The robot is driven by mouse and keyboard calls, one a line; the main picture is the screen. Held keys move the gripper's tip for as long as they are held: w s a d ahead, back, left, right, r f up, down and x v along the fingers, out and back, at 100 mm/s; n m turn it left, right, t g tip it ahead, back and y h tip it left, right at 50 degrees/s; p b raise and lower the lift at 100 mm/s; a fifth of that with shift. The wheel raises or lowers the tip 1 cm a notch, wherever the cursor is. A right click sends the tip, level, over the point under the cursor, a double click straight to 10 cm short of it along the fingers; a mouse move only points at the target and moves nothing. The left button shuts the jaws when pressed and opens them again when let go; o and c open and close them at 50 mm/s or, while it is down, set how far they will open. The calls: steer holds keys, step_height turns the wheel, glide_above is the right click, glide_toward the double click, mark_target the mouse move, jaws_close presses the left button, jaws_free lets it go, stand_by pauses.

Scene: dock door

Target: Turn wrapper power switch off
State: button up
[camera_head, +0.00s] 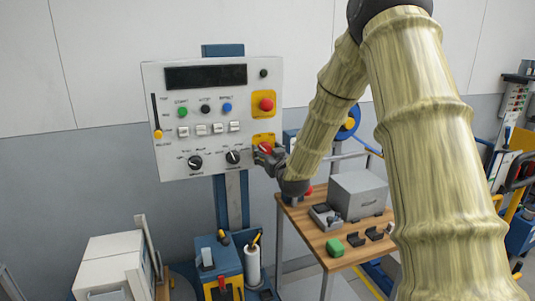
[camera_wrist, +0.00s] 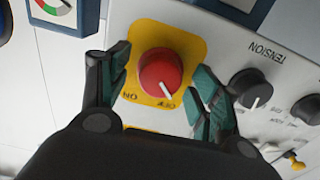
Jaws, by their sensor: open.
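The wrapper power switch is a red rotary knob (camera_wrist: 158,70) on a yellow plate (camera_wrist: 172,34), with ON and OFF lettering beneath it in the wrist view. Its white pointer line is angled down and right, toward the OFF lettering. My gripper (camera_wrist: 158,85) is open, with one finger on each side of the knob; small gaps show, and I see no clear contact. In the head view the red knob (camera_head: 265,147) sits at the lower right of the control panel (camera_head: 210,80), and my gripper (camera_head: 265,157) is at it, partly covering its plate.
Two black dials, one (camera_head: 233,157) nearest the switch, lie to its left in the head view. A red button (camera_head: 266,104) on yellow sits above it. A wooden table (camera_head: 305,232) with a grey box (camera_head: 357,194) stands below right.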

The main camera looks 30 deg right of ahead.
steer(key=v, duration=1.2)
steer(key=shift+d+f, duration=0.1)
steer(key=shift+f, duration=0.05)
